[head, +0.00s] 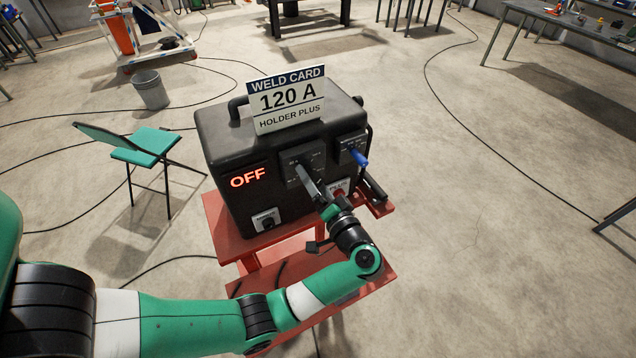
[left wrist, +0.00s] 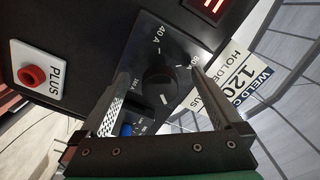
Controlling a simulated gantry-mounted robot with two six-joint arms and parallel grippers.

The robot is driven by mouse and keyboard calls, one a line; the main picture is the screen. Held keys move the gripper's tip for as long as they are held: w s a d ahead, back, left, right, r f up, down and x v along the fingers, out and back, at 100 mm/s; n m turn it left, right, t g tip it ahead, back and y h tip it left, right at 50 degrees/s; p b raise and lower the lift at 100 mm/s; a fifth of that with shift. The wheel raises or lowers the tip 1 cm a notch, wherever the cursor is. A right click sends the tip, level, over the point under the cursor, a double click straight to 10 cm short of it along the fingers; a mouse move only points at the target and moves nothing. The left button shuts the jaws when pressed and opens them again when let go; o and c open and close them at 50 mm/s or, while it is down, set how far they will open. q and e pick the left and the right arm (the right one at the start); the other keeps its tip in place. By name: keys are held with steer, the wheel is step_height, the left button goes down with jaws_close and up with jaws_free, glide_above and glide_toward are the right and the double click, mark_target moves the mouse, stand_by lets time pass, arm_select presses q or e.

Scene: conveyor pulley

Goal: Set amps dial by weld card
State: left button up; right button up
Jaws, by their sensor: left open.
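The weld card (head: 290,98) stands on top of the black welder (head: 228,150) and reads 120 A, HOLDER PLUS. The display (head: 248,177) reads OFF. My left gripper (head: 306,177) is at the dial panel (head: 292,157) on the welder's front. In the left wrist view, the round black dial (left wrist: 160,80) with a white mark lies between its two open fingers, one on each side; I cannot tell whether they touch it. The panel carries amp marks, 40 A the clearest. The card also shows in the left wrist view (left wrist: 245,85). My right gripper is out of view.
A blue lever (head: 359,158) sits on a panel right of the dial. The red PLUS socket (left wrist: 32,75) and a second socket (head: 266,219) are lower on the front. A red stand (head: 225,228) carries the welder. A green chair (head: 145,145) and bucket (head: 151,90) stand left.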

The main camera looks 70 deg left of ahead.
mark_target(316, 184)
arm_select(q)
steer(key=shift+d+r, duration=0.1)
steer(key=shift+d, duration=0.15)
steer(key=d+p, duration=0.1)
steer(key=d, duration=0.1)
steer(key=d+p, duration=0.1)
steer(key=d, duration=0.2)
steer(key=shift+w+d+p, duration=0.25)
steer(key=shift+d+p, duration=0.1)
steer(key=shift+p, duration=0.05)
steer(key=shift+d, duration=0.4)
